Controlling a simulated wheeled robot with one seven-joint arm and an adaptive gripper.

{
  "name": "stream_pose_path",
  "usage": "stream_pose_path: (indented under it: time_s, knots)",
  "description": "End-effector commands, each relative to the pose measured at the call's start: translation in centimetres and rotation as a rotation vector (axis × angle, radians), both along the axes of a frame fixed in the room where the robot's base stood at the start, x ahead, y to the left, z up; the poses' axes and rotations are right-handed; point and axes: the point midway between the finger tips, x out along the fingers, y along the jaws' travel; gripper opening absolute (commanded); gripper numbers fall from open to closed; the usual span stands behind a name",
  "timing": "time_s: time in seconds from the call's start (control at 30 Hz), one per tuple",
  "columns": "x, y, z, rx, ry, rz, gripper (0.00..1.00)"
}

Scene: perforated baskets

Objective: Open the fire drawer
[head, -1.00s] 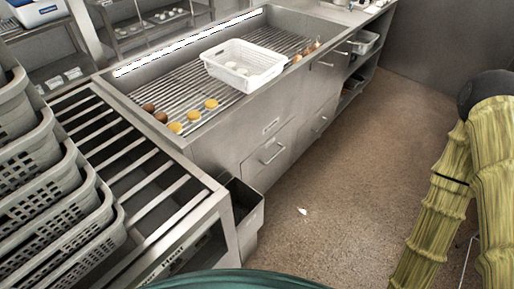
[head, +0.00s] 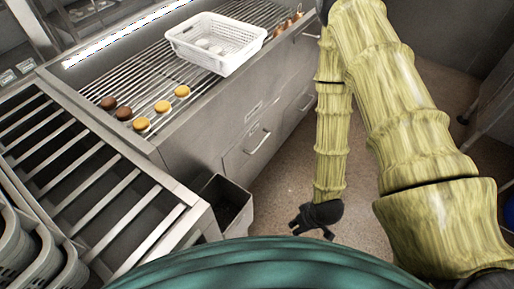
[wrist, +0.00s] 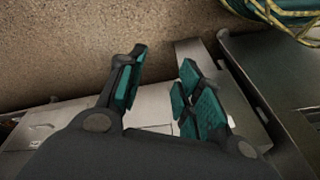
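A steel counter unit (head: 185,135) has drawer fronts in its side. The nearer drawer front (head: 238,160) is closed and has a bar handle (head: 259,142). A farther drawer front (head: 293,112) with its own handle (head: 307,101) also looks closed. No readable label shows which one is the fire drawer. My gripper (head: 314,226) hangs over the floor, right of and apart from the nearer drawer. In the wrist view my gripper (wrist: 160,85) has its fingers spread with nothing between them. Pale steel panels lie beyond the fingers there; I cannot make out a handle.
A dark open bin (head: 229,205) stands at the counter's near end. A slatted steel table (head: 185,215) is at the left, with grey perforated baskets (head: 30,250) beside it. A white basket (head: 215,43) and round patties (head: 162,106) rest on the counter's rack. Floor is clear before the drawers.

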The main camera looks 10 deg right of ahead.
Motion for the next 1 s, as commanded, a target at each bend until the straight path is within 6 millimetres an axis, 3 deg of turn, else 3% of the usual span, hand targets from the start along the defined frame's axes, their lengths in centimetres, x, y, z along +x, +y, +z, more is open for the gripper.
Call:
stream_pose_path:
  time_s: [0.03, 0.4, 0.7, 1.0]
  knots:
    - [1.7, 0.1, -1.9, 0.010, -0.042, 0.045, 0.35]
    - [12.1, 0.7, -5.3, 0.031, -0.345, 0.410, 0.35]
    - [19.5, 0.8, -6.5, -0.014, -0.609, 0.695, 0.35]
    - [25.7, 0.4, -6.6, -0.120, -0.881, 0.966, 0.35]
